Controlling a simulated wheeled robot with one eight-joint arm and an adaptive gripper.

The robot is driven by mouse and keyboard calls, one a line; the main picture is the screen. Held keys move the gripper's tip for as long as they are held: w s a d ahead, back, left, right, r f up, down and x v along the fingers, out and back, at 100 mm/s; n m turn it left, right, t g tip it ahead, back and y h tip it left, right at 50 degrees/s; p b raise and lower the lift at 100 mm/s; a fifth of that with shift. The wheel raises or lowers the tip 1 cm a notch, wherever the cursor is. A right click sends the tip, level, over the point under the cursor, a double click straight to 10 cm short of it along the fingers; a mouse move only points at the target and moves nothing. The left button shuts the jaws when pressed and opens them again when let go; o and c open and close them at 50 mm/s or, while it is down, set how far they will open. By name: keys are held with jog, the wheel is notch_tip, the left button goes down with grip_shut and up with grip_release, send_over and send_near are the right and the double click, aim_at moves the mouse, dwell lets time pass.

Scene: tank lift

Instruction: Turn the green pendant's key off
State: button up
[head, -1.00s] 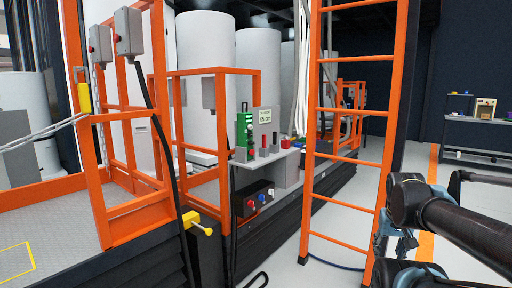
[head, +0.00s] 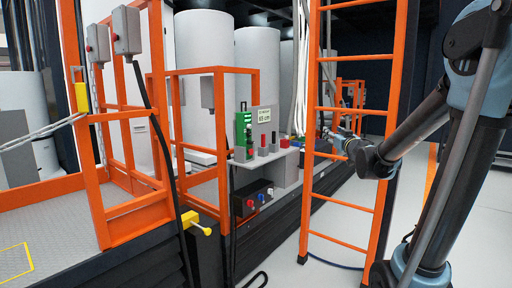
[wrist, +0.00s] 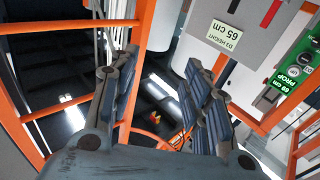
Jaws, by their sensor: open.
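The green pendant (head: 241,132) hangs upright on the grey panel above the grey shelf, left of the ladder in the head view. In the wrist view it shows at the right edge, turned and partly cut off, with round controls (wrist: 294,71) on its face. I cannot tell which of these is the key or how it is turned. My gripper (head: 326,132) is at the ladder, to the right of the pendant and apart from it. In the wrist view my gripper (wrist: 165,78) has its fingers spread with nothing between them.
The orange ladder (head: 310,185) stands between my arm and the pendant. The grey shelf (head: 265,160) carries red and black-handled items. Below it is a black box (head: 254,197) with coloured knobs. A yellow handle (head: 197,222) juts out lower left. The floor right of the ladder is clear.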

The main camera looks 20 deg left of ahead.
jog(key=s+a+f+n+g+y, duration=0.15)
jog(key=a+n+g+y, duration=0.45)
jog(key=a, duration=0.7)
jog(key=n+g+y, duration=0.3)
jog(key=g, duration=0.2)
send_near(253, 143)
jog(key=x, duration=0.8)
jog(key=shift+a+f, duration=0.1)
jog(key=shift+a, duration=0.15)
jog(key=shift+t, duration=0.3)
grip_shut()
